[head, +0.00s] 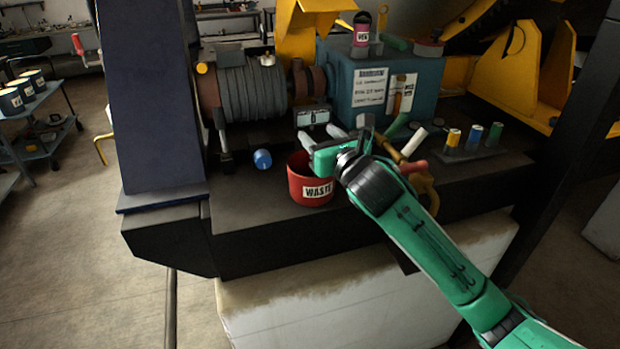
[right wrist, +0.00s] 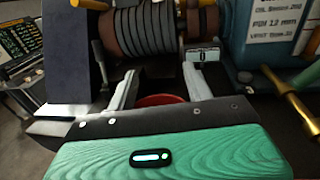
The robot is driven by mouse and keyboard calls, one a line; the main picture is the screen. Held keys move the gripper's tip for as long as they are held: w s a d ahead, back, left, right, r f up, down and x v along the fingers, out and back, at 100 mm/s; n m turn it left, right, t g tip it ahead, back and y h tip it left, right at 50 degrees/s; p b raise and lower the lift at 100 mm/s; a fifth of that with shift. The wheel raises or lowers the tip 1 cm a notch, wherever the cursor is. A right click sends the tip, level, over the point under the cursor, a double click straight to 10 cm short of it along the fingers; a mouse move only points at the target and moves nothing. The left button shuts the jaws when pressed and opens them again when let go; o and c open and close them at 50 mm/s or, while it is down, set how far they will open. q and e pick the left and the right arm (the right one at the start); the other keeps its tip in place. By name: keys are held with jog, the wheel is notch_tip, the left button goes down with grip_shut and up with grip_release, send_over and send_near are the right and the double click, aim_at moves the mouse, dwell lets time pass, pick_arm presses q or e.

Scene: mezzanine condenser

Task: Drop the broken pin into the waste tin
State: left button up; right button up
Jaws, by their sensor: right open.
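The red waste tin (head: 307,188) with a white "WASTE" label stands on the dark bench ledge. My right gripper (head: 318,134) is above and slightly behind the tin, its fingers pointing away toward the machine. In the right wrist view the gripper (right wrist: 160,75) is open, with nothing between its fingers. The red rim of the waste tin (right wrist: 160,100) shows just beyond the gripper body. I cannot make out the broken pin in either view; the inside of the tin is mostly hidden by the gripper. My left gripper is not in view.
A blue round object (head: 262,159) lies left of the tin. A ribbed grey drum (head: 250,92) and a teal box (head: 380,85) stand behind. A white cylinder (head: 414,141) and several coloured cylinders (head: 473,137) are to the right. A dark column (head: 155,95) rises at left.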

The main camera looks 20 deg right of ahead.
jog(key=shift+s, duration=0.1)
jog(key=s+d+b, duration=0.1)
jog(key=s+d, duration=0.1)
jog(key=s, duration=1.1)
jog(key=shift+s+d, duration=0.2)
jog(key=shift+d, duration=0.1)
